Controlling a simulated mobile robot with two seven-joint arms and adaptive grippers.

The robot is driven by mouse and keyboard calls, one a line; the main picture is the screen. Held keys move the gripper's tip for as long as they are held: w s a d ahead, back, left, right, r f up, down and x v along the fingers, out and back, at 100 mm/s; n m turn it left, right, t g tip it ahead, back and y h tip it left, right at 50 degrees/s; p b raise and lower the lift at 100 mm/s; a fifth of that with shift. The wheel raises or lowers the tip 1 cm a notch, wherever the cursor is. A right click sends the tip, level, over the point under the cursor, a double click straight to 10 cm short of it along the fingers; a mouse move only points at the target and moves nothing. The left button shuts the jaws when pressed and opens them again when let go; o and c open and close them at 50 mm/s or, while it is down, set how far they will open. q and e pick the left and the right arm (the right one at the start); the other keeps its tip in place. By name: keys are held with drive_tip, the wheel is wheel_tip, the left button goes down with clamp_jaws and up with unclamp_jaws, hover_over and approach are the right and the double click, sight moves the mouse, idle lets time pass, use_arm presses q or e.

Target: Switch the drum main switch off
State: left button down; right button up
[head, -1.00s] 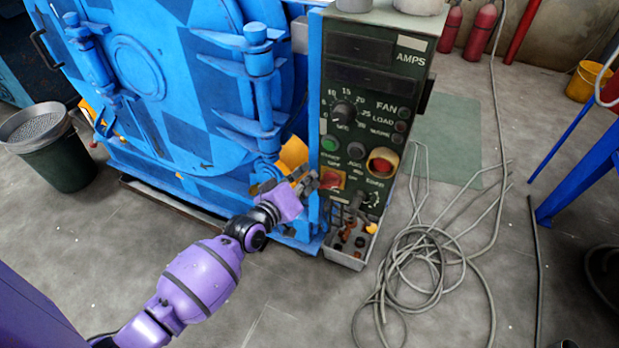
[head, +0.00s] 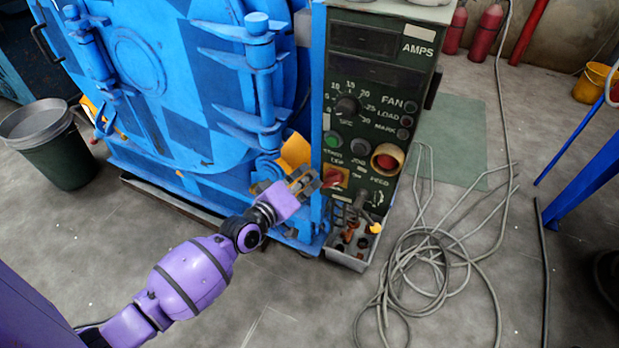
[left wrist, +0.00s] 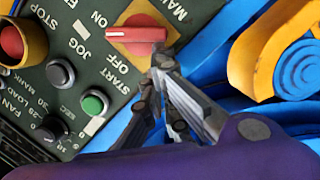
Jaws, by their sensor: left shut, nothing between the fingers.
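The drum main switch is a red knob (head: 334,177) on an orange square plate, low on the left side of the dark green control panel (head: 376,115). In the left wrist view the red handle (left wrist: 136,34) lies roughly level in the picture, with ON and OFF lettered beside the plate. My left gripper (head: 313,178) is shut and empty, just left of the knob. In the left wrist view its fingertips (left wrist: 164,62) are close by the handle's right end; I cannot tell whether they touch it. My right gripper is not in view.
A blue drum machine (head: 190,90) stands left of the panel, with a yellow-orange bracket (head: 295,152) near my gripper. Green (left wrist: 94,103) and red (left wrist: 12,40) buttons share the panel. A grey tray (head: 348,262) sits below. Loose cable (head: 430,255) lies on the floor at right.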

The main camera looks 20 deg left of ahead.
use_arm(q)
drive_tip(key=shift+f+b, duration=0.3)
drive_tip(key=shift+b, duration=0.05)
drive_tip(key=shift+n, duration=0.3)
drive_tip(key=shift+f, duration=0.1)
drive_tip(key=shift+a+f+n+b, duration=0.1)
drive_tip(key=shift+f+n+b, duration=0.2)
drive_tip(key=shift+n+b, duration=0.5)
drive_tip(key=shift+f+n+t+h+b, duration=0.3)
drive_tip(key=shift+n+h+b, duration=0.1)
drive_tip(key=shift+b, duration=0.55)
drive_tip(key=shift+f+n+b, duration=0.25)
drive_tip(key=shift+n+b, duration=0.25)
drive_tip(key=shift+b, duration=0.05)
drive_tip(key=shift+f+n+t+b, duration=0.25)
drive_tip(key=shift+n+t+b, duration=0.05)
drive_tip(key=shift+n+b, duration=0.2)
drive_tip(key=shift+f+b, duration=0.3)
drive_tip(key=shift+b, duration=0.25)
idle(1.0)
